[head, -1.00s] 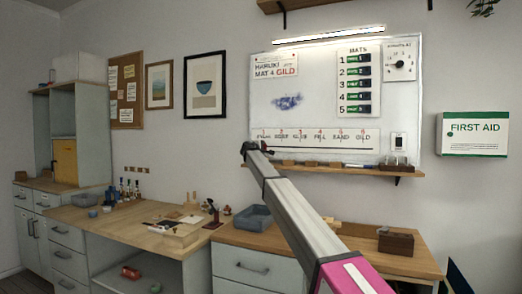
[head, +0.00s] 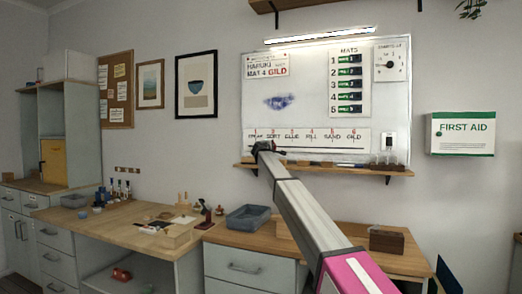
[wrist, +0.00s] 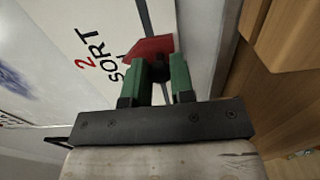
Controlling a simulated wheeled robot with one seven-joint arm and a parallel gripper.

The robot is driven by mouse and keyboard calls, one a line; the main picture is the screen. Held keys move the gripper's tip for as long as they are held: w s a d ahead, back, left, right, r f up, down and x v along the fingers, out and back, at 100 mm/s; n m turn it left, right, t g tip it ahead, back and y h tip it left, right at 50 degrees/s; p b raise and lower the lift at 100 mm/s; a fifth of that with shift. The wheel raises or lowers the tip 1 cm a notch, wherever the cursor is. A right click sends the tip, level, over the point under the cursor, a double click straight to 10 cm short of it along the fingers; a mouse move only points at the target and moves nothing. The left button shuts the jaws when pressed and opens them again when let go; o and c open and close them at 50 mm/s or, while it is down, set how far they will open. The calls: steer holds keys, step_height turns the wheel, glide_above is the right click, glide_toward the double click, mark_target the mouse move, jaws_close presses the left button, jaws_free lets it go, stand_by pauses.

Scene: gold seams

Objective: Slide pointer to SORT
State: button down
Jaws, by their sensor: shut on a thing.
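The strip of step names (head: 310,141) runs along the bottom of the whiteboard, with SORT second from the left. In the wrist view, the printed red 2 and SORT (wrist: 95,52) are on the white strip. The red pointer (wrist: 150,46) is just beside the SORT lettering, on its lower-edge side. My gripper (wrist: 161,75) has its green fingers shut on the pointer's dark stem. In the head view, my gripper (head: 264,147) is at the strip's lower edge, close below SORT, and hides the pointer.
A wooden ledge (head: 345,170) with markers and small items runs under the whiteboard (head: 310,110). Below are a workbench with a grey tray (head: 248,217) and a dark wooden box (head: 386,241). A first aid box (head: 463,134) hangs at right.

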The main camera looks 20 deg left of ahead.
steer(key=shift+d, duration=0.15)
steer(key=c, duration=1)
jaws_free()
steer(key=s, duration=1.1)
steer(key=shift+a, duration=0.4)
